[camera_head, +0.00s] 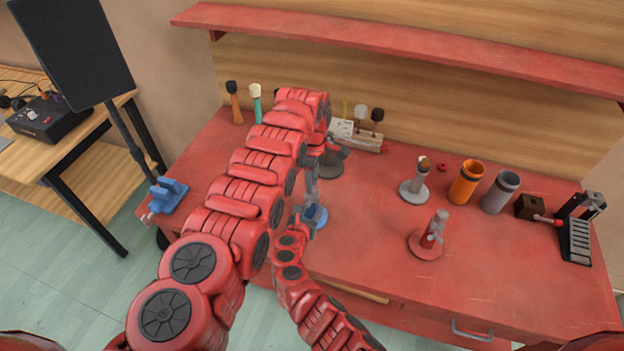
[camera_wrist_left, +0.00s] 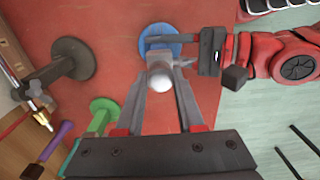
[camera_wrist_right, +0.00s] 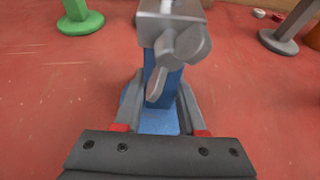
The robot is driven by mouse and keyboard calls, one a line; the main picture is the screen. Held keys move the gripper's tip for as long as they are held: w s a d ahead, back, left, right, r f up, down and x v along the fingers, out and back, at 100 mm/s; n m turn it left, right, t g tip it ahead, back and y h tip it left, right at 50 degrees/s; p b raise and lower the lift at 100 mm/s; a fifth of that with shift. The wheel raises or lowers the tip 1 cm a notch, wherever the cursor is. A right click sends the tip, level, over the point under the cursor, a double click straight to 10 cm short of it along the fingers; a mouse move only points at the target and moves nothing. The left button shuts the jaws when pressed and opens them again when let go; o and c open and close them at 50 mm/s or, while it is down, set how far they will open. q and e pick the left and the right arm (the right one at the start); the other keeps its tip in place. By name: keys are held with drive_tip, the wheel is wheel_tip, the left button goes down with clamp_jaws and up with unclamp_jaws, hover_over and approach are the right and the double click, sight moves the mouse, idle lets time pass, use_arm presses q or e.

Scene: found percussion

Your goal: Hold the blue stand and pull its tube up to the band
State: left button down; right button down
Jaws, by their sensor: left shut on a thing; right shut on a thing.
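The blue stand has a round blue base, seen in the head view (camera_head: 320,218) behind my arms and in the left wrist view (camera_wrist_left: 158,36). Its blue post (camera_wrist_right: 160,88) and grey clamp with a wing knob (camera_wrist_right: 180,45) show in the right wrist view. My right gripper (camera_wrist_right: 158,112) is shut on the blue post low down, just above the base. My left gripper (camera_wrist_left: 160,72) is shut around the stand's upright grey tube (camera_wrist_left: 160,82), above the right gripper; in the head view its grey fingers (camera_head: 312,170) point down. I cannot make out the band.
A dark-based stand (camera_wrist_left: 72,58) and a green stand (camera_wrist_left: 98,118) are close by. On the red table are a grey stand (camera_head: 414,190), a red stand (camera_head: 426,243), an orange cup (camera_head: 466,182), a grey cup (camera_head: 500,192) and a blue clamp (camera_head: 168,195). A red shelf (camera_head: 400,38) overhangs the back.

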use_arm(q)
wheel_tip(320, 180, up, 8)
drive_tip(key=shift+r, duration=0.25)
drive_tip(key=c, duration=0.5)
unclamp_jaws()
use_arm(e)
drive_tip(key=shift+c, duration=2)
unclamp_jaws()
use_arm(q)
drive_tip(key=shift+f, duration=0.1)
use_arm(e)
drive_tip(key=shift+s, duration=0.1)
